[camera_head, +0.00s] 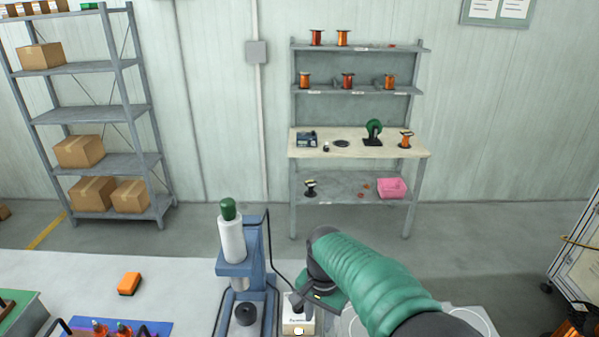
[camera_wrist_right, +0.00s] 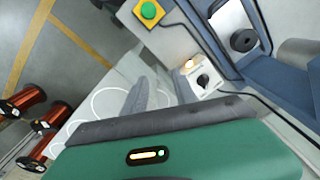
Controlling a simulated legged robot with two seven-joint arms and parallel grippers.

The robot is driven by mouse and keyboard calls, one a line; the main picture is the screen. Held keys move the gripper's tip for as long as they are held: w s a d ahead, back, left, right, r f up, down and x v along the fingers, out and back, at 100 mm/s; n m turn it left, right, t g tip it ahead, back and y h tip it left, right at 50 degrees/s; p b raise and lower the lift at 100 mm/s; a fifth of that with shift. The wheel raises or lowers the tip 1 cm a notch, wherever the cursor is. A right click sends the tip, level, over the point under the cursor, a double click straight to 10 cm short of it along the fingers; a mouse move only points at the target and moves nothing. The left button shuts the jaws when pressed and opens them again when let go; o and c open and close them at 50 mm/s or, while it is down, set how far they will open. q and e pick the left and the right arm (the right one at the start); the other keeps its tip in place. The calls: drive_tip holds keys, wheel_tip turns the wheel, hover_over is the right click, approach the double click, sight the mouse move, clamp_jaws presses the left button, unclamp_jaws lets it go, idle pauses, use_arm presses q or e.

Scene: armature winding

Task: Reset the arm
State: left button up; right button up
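My right arm in its green sleeve reaches in from the lower right of the head view. Its gripper (camera_head: 312,300) is over the bench, right of the blue press and close to a small white box (camera_head: 290,329). In the right wrist view the two grey fingers of my right gripper (camera_wrist_right: 160,92) stand apart, with nothing seen between them. The white box with its black knob (camera_wrist_right: 203,80) shows beyond the fingers there. My left gripper is not in view.
The blue press (camera_head: 237,268) with a white cylinder stands on the white bench (camera_head: 70,280). An orange block (camera_head: 129,284) and a blue mat (camera_head: 155,328) lie to its left. Copper spools (camera_wrist_right: 24,101) and a green button (camera_wrist_right: 148,11) show in the wrist view.

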drive_tip(key=s+d+f+n+t, duration=0.1)
drive_tip(key=s+d+f+n, duration=0.1)
drive_tip(key=s+d, duration=0.5)
drive_tip(key=s+d+f+n+t, duration=0.1)
drive_tip(key=s+d+n, duration=0.3)
drive_tip(key=s+d, duration=0.4)
drive_tip(key=s+f, duration=0.1)
drive_tip(key=s, duration=0.2)
drive_tip(key=shift+s+d+f, duration=0.15)
drive_tip(key=shift+d+f, duration=0.05)
drive_tip(key=shift+f, duration=0.05)
